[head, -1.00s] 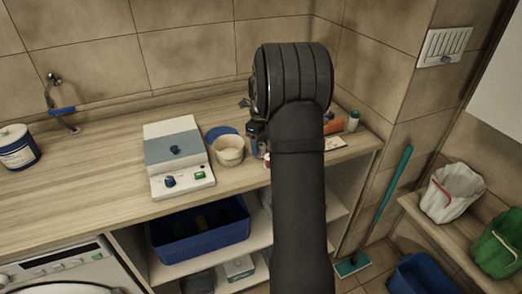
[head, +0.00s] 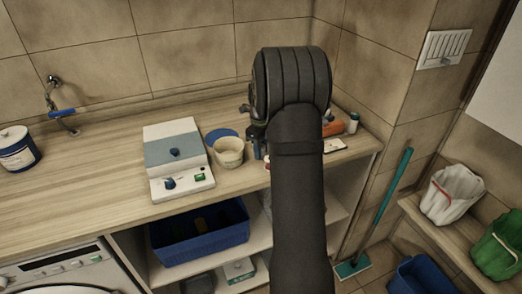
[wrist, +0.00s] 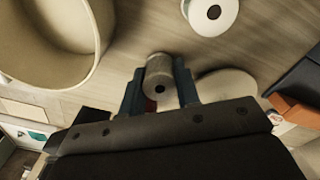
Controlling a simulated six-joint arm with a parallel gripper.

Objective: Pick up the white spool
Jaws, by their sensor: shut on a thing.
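In the wrist view, my gripper (wrist: 159,88) is shut on a small pale grey-beige spool (wrist: 158,68), a cylinder with a dark hole in its near end. One dark blue finger is on each side of it. I cannot tell whether the spool touches the counter. A brighter white round thing with a dark centre (wrist: 212,14) lies beyond it, apart from the fingers. In the head view, my gripper (head: 258,150) is mostly hidden behind my arm, beside the beige tub, and the held spool cannot be made out.
The beige tub (head: 229,152) stands left of my gripper and shows large in the wrist view. A pale disc (wrist: 226,86) lies close to the right finger. A grey-white device (head: 178,160) stands further left on the wooden counter (head: 90,150). An orange thing (head: 335,128) lies on the right.

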